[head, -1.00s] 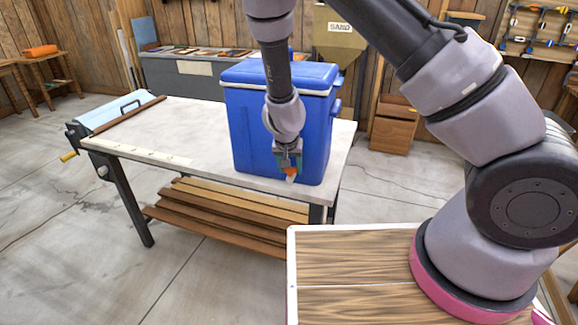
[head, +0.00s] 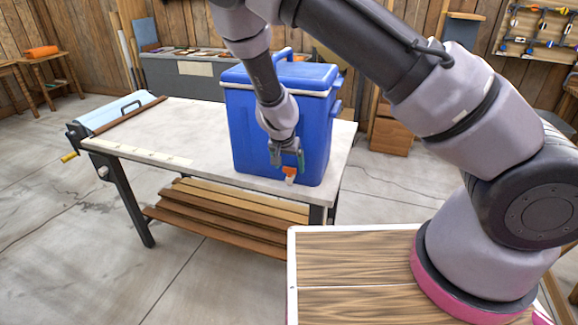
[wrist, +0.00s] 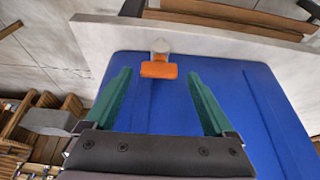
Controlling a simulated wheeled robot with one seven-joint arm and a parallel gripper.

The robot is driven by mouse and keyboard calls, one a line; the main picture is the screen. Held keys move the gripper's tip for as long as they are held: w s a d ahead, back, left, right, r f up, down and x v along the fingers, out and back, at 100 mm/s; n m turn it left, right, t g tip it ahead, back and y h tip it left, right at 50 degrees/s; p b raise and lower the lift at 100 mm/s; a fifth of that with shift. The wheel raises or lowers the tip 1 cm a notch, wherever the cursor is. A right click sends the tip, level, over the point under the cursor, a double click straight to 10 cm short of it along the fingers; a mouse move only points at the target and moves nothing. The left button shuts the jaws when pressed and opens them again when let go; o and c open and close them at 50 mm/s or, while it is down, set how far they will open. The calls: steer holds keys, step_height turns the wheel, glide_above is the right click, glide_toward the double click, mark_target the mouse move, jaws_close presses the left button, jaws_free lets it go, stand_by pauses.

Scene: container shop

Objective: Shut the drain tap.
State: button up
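The blue cooler (head: 240,140) stands at the right end of the workbench, with its lid closed. The drain tap, with an orange handle (head: 290,171) and a pale spout (head: 290,180), sits low on the cooler's front, close above the bench edge. In the wrist view the orange handle (wrist: 159,70) lies crosswise on the tap body (wrist: 160,46). My gripper (head: 288,158) is just above the tap in the head view. In the wrist view my gripper (wrist: 160,75) is open, its green fingers apart on either side of the tap, and nothing is between the pads.
The workbench top (head: 190,135) is clear left of the cooler. Wooden planks (head: 225,215) lie on its lower shelf. A bench with a wooden top (head: 350,265) stands in front at the right, under my arm.

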steer(key=shift+s, duration=0.1)
steer(key=v, duration=1)
steer(key=shift+r, duration=0.35)
steer(key=shift+s, duration=0.1)
steer(key=s+d+r+m+g+y, duration=0.1)
steer(key=s+d+r+y, duration=0.15)
steer(key=d+r, duration=0.6)
steer(key=s+d+r+g+y, duration=0.15)
steer(key=d+r+y, duration=0.35)
steer(key=r, duration=0.7)
steer(key=s+d+r+t+h, duration=0.4)
steer(key=s+d+r+t, duration=0.1)
steer(key=s+d+r, duration=0.6)
steer(key=shift+s+d+r+n, duration=0.35)
steer(key=shift+s+d, duration=0.15)
steer(key=shift+s, duration=0.1)
